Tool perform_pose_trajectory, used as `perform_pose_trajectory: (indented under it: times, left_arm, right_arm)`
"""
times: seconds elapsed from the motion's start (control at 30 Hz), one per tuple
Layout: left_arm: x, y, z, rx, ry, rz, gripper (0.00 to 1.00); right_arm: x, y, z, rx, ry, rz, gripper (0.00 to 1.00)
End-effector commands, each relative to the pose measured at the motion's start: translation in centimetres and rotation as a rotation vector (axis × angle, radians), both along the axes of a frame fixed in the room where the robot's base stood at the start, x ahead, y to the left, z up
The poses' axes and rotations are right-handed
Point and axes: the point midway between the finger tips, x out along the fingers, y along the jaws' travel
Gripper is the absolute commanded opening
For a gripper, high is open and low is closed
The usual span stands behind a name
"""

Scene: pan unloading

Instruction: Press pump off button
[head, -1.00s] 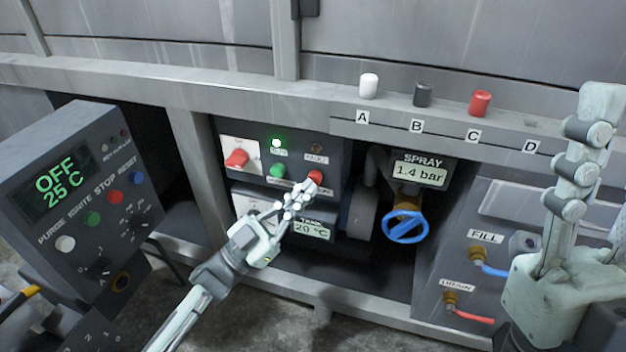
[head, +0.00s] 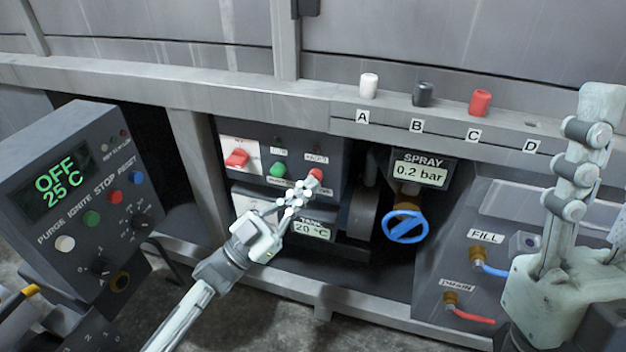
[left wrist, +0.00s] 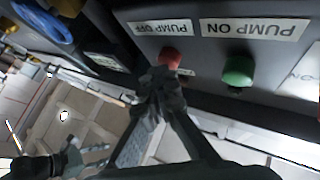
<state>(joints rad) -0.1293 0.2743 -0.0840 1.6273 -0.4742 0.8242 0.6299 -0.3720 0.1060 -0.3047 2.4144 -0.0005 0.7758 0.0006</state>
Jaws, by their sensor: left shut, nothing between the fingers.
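The red pump off button (head: 316,174) sits on the dark control panel under the frame. In the left wrist view the red button (left wrist: 170,57) is beside an upside-down "PUMP OFF" label (left wrist: 160,27). My left gripper (head: 304,188) is shut and empty, its tips at the button's lower left. Its fingertips (left wrist: 160,80) cover part of the button in the wrist view; I cannot tell if they touch. The green pump on button (head: 278,169) is to the left. The lamp above it is dark. My right gripper (head: 580,150) seems to stand large at the right edge, seen side-on.
A red switch (head: 236,158) is left of the buttons. The spray display (head: 420,173) reads 0.2 bar above a blue valve wheel (head: 405,227). A tank display (head: 311,230) reads 20 °C below. A burner control box (head: 75,190) stands at left, showing OFF.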

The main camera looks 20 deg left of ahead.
Motion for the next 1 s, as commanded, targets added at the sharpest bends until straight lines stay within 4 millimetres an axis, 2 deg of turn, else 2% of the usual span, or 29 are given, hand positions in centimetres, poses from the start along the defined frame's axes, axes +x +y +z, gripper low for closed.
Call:
perform_pose_trajectory:
  times: [0.23,0.53,0.87,1.0]
  left_arm:
    - [-0.2,0.0,0.0,0.0,0.001,0.001,0.0]
    - [-1.7,0.1,0.1,-0.001,0.003,0.0,0.0]
    - [-1.9,0.1,0.0,-0.001,0.0,0.001,0.0]
    - [-2.6,0.1,0.1,0.0,0.002,0.0,0.0]
  right_arm:
    - [0.0,0.0,0.0,-0.002,0.003,-0.001,0.4]
    - [0.0,0.0,0.9,0.0,0.001,0.0,0.4]
    - [0.0,0.0,0.9,0.0,0.0,0.0,0.4]
    - [0.0,0.0,1.4,0.0,0.0,0.0,0.4]
